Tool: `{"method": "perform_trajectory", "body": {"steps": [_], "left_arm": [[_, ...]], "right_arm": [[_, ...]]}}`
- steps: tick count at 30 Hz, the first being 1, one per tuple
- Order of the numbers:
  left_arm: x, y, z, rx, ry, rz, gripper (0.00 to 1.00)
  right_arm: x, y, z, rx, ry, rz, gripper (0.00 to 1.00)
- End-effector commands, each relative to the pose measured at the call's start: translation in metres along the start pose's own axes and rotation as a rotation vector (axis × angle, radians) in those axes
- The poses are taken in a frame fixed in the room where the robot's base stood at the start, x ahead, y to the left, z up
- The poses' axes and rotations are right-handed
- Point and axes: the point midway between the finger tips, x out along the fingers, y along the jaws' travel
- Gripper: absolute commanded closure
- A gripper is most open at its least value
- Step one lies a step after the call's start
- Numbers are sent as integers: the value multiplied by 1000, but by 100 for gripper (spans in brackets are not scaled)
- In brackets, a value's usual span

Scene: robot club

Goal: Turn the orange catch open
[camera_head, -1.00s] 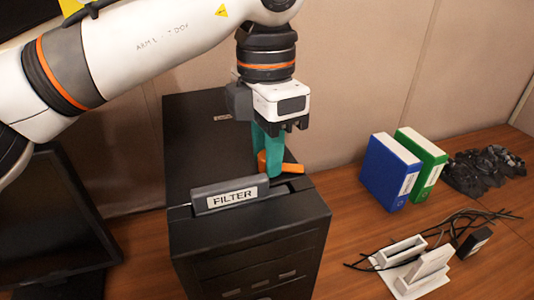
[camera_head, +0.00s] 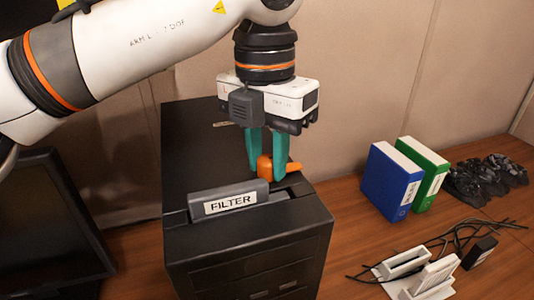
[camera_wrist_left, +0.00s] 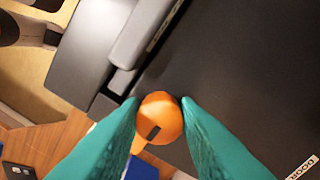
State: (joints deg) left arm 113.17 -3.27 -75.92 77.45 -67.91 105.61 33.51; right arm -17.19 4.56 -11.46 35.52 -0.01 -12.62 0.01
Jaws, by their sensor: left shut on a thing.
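The orange catch (camera_head: 266,165) sits on top of the black computer case, beside the grey FILTER bar (camera_head: 231,198). Its lever points to the right in the head view. My left gripper (camera_head: 266,172) reaches down from above with its teal fingers on either side of the catch. In the left wrist view the fingers are shut on the round knob of the catch (camera_wrist_left: 160,117), one on each side. A dark slot shows on the knob. My right gripper is not in view.
The black case (camera_head: 200,140) stands on the wooden table. A monitor (camera_head: 45,230) is at the left. A blue binder (camera_head: 388,180), a green binder (camera_head: 425,170), dark lumpy objects (camera_head: 485,178), cables (camera_head: 450,240) and a white holder (camera_head: 405,262) lie to the right.

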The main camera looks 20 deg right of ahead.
Motion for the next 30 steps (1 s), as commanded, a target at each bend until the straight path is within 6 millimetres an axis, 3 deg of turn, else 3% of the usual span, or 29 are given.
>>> {"method": "perform_trajectory", "body": {"steps": [8, 9, 10, 20, 25, 30], "left_arm": [[-3, -1, -1, -5, 7, 1, 94], [-3, -1, -1, -5, 7, 1, 67], [-3, -1, -1, -5, 7, 0, 62], [-4, 0, 0, -2, 3, 0, 62], [-26, 0, -1, -3, 5, -1, 62], [-64, 0, -1, -4, 6, 0, 62]], "right_arm": [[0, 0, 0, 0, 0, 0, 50], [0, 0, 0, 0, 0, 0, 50], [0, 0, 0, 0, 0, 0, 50], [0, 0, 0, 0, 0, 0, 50], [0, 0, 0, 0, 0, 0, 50], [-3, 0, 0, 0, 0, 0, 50]]}}
